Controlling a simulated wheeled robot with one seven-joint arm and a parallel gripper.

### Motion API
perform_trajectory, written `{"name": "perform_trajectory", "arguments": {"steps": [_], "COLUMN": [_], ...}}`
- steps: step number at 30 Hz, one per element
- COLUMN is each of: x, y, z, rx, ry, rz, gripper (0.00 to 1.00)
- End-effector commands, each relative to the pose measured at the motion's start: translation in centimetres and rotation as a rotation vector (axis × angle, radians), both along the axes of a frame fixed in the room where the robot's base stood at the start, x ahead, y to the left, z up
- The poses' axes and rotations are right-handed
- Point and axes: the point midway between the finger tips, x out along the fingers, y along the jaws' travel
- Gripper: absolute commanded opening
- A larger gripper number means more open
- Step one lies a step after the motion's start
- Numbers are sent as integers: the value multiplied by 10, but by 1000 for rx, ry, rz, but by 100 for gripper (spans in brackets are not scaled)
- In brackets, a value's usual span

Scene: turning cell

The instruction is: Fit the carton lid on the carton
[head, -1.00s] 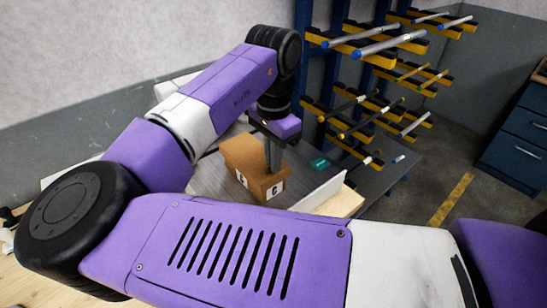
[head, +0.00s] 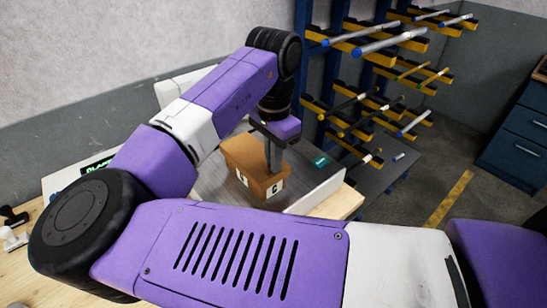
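The brown carton (head: 262,192) stands on the grey surface, with white labels on two sides. The brown carton lid (head: 242,154) is at its top and appears to overhang the walls; I cannot tell whether it is fully seated. My gripper (head: 273,166) points down at the right part of the lid, with a grey finger in front of the brown top. The finger overlaps the lid in the picture. The other finger is hidden, so whether the gripper is holding the lid is unclear.
A low light wall (head: 317,192) stands right of the carton. A small green item (head: 320,162) lies behind it. A blue rack (head: 385,75) with yellow arms and metal bars stands close behind. Dark hand tools (head: 14,218) lie at the far left of the wooden bench.

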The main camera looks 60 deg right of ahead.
Motion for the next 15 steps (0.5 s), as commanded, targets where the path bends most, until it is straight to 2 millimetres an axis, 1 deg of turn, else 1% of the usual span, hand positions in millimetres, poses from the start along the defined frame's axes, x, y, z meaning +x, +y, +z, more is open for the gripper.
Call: {"name": "perform_trajectory", "arguments": {"steps": [9,13,14,15], "x": [0,0,0,0], "y": [0,0,0,0], "z": [0,0,0,0], "rx": [0,0,0,0], "ry": [0,-1,-1,-1], "rz": [0,0,0,0], "gripper": [0,26,30,30]}}
